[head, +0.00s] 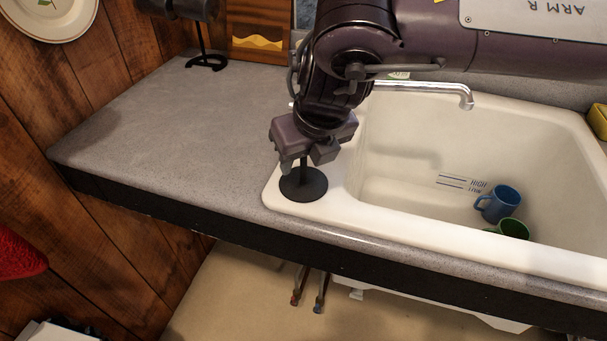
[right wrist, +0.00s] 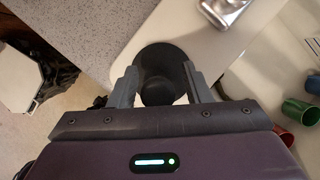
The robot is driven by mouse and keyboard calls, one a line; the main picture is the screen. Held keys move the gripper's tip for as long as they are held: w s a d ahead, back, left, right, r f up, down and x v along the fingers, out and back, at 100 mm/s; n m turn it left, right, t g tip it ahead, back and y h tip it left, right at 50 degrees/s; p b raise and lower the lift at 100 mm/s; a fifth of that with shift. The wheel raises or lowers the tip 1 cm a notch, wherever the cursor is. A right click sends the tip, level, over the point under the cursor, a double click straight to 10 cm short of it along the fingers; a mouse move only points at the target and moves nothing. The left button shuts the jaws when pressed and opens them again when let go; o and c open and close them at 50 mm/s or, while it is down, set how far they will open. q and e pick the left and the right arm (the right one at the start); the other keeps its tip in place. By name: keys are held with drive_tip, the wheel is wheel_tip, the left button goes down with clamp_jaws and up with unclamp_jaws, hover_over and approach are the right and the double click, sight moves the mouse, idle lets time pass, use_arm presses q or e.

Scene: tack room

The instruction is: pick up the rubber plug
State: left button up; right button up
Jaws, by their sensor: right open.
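The rubber plug (head: 304,186) is black, with a round flat base and an upright stem. It stands on the left front corner of the white sink's rim. My right gripper (head: 308,160) is above it, pointing down, with the stem's upper part between or behind the fingers. In the right wrist view the plug (right wrist: 161,72) lies between the two open fingers (right wrist: 157,88), with a gap visible on the sides. The top of the stem is hidden in the head view. My left gripper is not in view.
The white sink (head: 400,215) holds a blue mug (head: 499,203) and a green mug (head: 513,229). A chrome faucet (head: 440,88) reaches over it. Grey counter (head: 170,130) to the left is mostly clear, with a dark stand (head: 205,58) at the back.

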clamp_jaws()
